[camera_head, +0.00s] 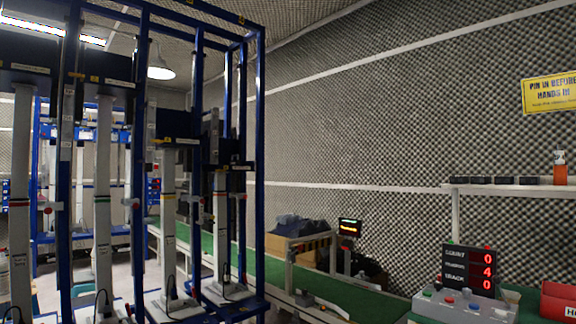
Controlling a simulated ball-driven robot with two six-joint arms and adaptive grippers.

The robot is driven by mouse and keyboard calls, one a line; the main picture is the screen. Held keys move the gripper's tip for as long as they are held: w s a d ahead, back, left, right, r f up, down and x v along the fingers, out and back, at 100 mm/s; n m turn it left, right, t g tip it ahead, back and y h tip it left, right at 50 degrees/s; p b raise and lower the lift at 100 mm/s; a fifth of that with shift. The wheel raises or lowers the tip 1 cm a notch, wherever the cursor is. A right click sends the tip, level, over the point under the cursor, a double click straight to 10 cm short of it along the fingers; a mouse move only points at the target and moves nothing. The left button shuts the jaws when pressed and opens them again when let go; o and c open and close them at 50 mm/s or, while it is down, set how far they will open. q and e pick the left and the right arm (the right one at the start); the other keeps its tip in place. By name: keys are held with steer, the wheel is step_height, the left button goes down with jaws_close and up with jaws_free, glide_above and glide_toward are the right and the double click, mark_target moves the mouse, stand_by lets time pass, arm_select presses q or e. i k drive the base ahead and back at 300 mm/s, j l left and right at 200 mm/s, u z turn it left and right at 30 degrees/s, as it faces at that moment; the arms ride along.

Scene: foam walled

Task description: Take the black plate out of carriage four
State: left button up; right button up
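A tall blue frame (261,170) on the left holds several upright white columns, the nearer ones with dark blocks near the top. One white column (220,225) stands at the frame's right side, under a dark block (214,150). Another white column (168,220) stands left of it, also under a dark block (175,124). I cannot read which carriage is number four, and I cannot make out a black plate for certain within the frame. Neither of my grippers is in view.
A green-topped conveyor (330,290) runs behind the frame. A cardboard box (278,247) with dark items sits there. At right are a display with red digits (468,270), a button box (465,306), a red bin (557,302) and a shelf (510,188) with an orange bottle (560,170).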

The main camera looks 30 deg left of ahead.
mark_target(234, 162)
steer(key=u, duration=1.15)
steer(key=i+l+u, duration=0.15)
steer(key=i, duration=0.25)
steer(key=i+u, duration=0.15)
steer(key=i, duration=0.3)
